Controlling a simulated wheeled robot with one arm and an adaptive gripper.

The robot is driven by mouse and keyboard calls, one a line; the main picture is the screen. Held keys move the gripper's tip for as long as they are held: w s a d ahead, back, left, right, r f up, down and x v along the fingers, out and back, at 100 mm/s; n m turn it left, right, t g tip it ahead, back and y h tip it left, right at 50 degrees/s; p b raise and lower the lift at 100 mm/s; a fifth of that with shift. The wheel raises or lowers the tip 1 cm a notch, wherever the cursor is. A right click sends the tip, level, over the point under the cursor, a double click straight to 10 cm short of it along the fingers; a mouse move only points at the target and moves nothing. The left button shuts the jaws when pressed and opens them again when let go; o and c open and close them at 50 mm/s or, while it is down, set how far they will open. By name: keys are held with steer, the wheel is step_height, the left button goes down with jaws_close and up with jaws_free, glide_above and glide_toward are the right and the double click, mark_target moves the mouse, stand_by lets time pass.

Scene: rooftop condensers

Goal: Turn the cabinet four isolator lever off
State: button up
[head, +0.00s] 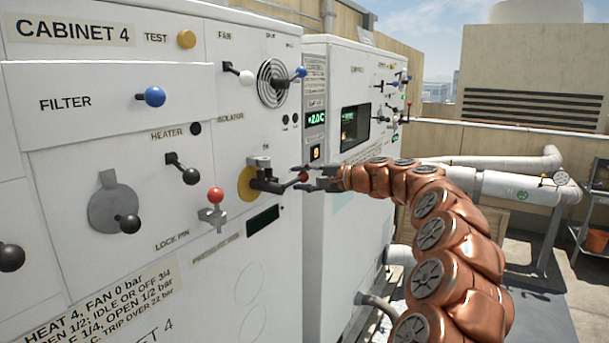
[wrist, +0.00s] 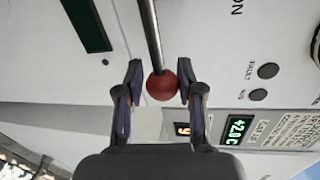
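Cabinet 4 (head: 110,85) fills the left of the head view. Its isolator has a yellow disc (head: 246,184) with a dark lever (head: 270,185) pointing right, towards my gripper. The lever ends in a red ball knob (head: 303,176). In the wrist view the lever rod (wrist: 151,35) comes down from the top to the red knob (wrist: 162,86). My gripper (head: 305,178) has one finger on each side of the knob. The fingers partly hide the knob in the head view.
A lock pin with a red knob (head: 215,196) sits left of the isolator. The black heater lever (head: 186,170) and blue filter knob (head: 154,97) are further left. A second cabinet (head: 340,215) stands just right. Pipes (head: 500,187) run behind my arm.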

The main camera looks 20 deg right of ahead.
steer(key=o, duration=0.4)
steer(key=shift+d+r, duration=0.1)
steer(key=shift+d, duration=0.1)
steer(key=shift+v, duration=6.55)
